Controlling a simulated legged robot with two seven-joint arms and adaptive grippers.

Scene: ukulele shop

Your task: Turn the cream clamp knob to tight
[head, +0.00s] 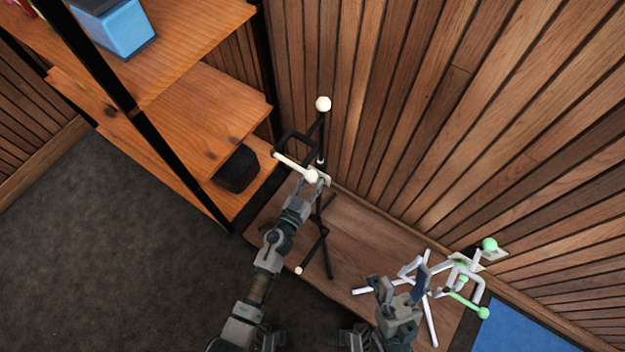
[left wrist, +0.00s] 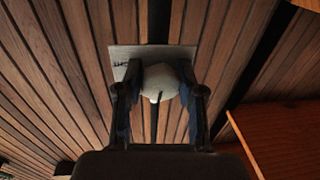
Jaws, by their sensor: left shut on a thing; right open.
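A black stand (head: 322,222) with cream ends stands on the wooden bench, near the wall. My left gripper (head: 305,186) is shut on its cream clamp knob (head: 311,175). In the left wrist view the cream knob (left wrist: 160,78) sits between the two fingers, with a short dark mark on its face. A pale plate (left wrist: 125,62) shows behind the knob, with small dark marking at its left, too small to read. My right gripper (head: 402,290) is open and empty, close to a white stand with green ends (head: 462,276). The fingers hide the knob's sides.
A wooden bench (head: 362,258) runs along the slatted wall (head: 400,100). Wooden shelves (head: 205,110) with a blue box (head: 116,27) and a dark box (head: 236,169) stand at the left. Dark floor (head: 120,230) is clear at the lower left. A blue mat (head: 530,330) lies lower right.

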